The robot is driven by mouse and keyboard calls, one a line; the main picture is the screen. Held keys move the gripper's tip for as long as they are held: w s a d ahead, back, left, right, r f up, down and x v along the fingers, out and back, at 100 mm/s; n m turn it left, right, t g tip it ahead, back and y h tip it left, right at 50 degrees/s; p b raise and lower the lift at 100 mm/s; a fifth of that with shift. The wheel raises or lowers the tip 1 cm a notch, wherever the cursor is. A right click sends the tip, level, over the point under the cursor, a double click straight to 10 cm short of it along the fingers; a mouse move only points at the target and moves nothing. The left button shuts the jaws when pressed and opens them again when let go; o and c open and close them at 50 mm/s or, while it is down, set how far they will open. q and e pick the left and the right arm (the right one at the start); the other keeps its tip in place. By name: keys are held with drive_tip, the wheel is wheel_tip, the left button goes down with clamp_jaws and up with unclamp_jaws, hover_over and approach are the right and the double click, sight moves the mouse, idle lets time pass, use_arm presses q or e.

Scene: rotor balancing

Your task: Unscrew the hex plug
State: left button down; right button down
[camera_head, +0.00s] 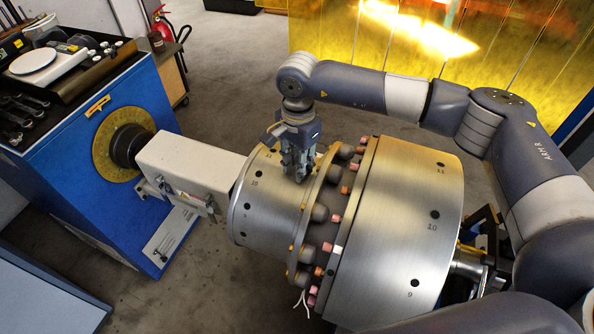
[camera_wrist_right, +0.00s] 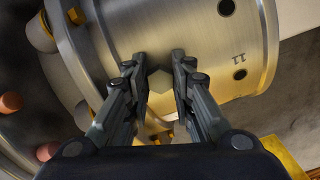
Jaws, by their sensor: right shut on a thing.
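The rotor is a large metal drum with a smaller drum (camera_head: 265,212) on its left and a wider drum (camera_head: 400,220) on its right. My right gripper (camera_head: 299,176) points down at the top of the smaller drum. In the right wrist view the fingertips of my right gripper (camera_wrist_right: 160,70) are on either side of a pale, six-sided hex plug (camera_wrist_right: 160,83), shut on it close to the drum surface. In the head view the fingers hide the plug. How deep the plug sits in its hole cannot be told. My left gripper is not in view.
A flange ring (camera_head: 312,222) with several capped bolts stands right beside my right gripper. A blue machine (camera_head: 125,165) drives the rotor through a white joint housing (camera_head: 188,165). A bench with a scale (camera_head: 35,62) is at the upper left. A yellow screen (camera_head: 480,50) stands behind.

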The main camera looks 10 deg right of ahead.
drive_tip(key=n+b, duration=0.1)
drive_tip(key=n, duration=0.1)
drive_tip(key=n+b, duration=0.1)
drive_tip(key=shift+d+f+n, duration=0.15)
drive_tip(key=shift+n, duration=0.25)
drive_tip(key=n+b, duration=0.3)
drive_tip(key=n, duration=0.1)
drive_tip(key=shift+d+n, duration=0.15)
drive_tip(key=shift+n, duration=0.25)
drive_tip(key=shift+r+n+b, duration=0.25)
drive_tip(key=shift+n+b, duration=0.1)
drive_tip(key=shift+n, duration=0.55)
